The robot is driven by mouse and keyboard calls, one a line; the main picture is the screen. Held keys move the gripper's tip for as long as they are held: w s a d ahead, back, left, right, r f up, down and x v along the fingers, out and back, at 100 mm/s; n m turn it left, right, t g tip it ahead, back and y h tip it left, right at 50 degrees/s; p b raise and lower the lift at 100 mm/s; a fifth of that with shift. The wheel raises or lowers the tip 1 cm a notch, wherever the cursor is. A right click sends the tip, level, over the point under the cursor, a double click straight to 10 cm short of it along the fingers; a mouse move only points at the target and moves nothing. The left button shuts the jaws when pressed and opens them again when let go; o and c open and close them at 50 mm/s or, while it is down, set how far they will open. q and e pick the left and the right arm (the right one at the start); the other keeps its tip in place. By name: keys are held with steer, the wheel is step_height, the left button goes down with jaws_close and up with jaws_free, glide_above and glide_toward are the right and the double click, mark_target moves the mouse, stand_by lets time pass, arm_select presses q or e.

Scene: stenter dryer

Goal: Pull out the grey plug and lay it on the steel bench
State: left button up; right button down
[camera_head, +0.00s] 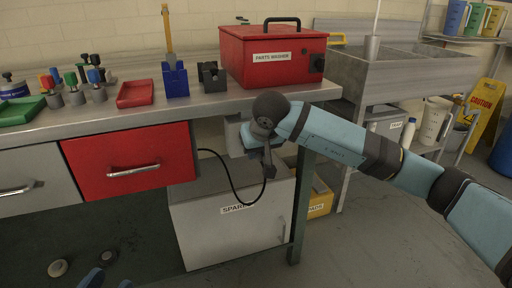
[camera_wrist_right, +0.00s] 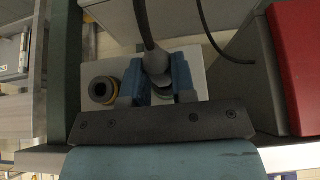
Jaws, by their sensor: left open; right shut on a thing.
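My right gripper (camera_head: 262,150) is below the steel bench (camera_head: 205,108), under its front edge near the right end. In the right wrist view its blue fingers (camera_wrist_right: 156,82) are shut on the grey plug (camera_wrist_right: 156,63). A black cable leaves the plug and, in the head view, hangs in a loop to the left. The plug is in front of a pale socket plate; I cannot tell whether it is still seated. A round dark socket with a yellow ring (camera_wrist_right: 103,90) is beside it. My left gripper (camera_head: 106,280) is at the bottom left edge, mostly cut off, open.
On the bench stand a red parts washer (camera_head: 275,58), blue (camera_head: 176,80) and black holders, a red tray (camera_head: 135,93) and several coloured plugs. The bench's front strip is clear. Below are a red drawer (camera_head: 130,162) and a grey spares cabinet (camera_head: 235,225).

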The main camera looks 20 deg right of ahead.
steer(key=shift+s, duration=1.45)
arm_select(q)
steer(key=shift+r, duration=0.1)
arm_select(e)
steer(key=c, duration=1.8)
jaws_free()
steer(key=shift+s, duration=0.1)
jaws_close()
steer(key=p, duration=0.6)
glide_toward(261, 158)
steer(key=shift+w+r, duration=0.75)
steer(key=shift+r, duration=0.15)
arm_select(q)
steer(key=s+d+r+n+t+p, duration=0.1)
steer(key=s+r+n+p, duration=0.2)
steer(key=r+n+p, duration=0.2)
steer(key=shift+r+y+p, duration=0.3)
steer(key=shift+r+p, duration=0.15)
steer(key=shift+r, duration=0.7)
arm_select(e)
step_height(261, 158, up, 11)
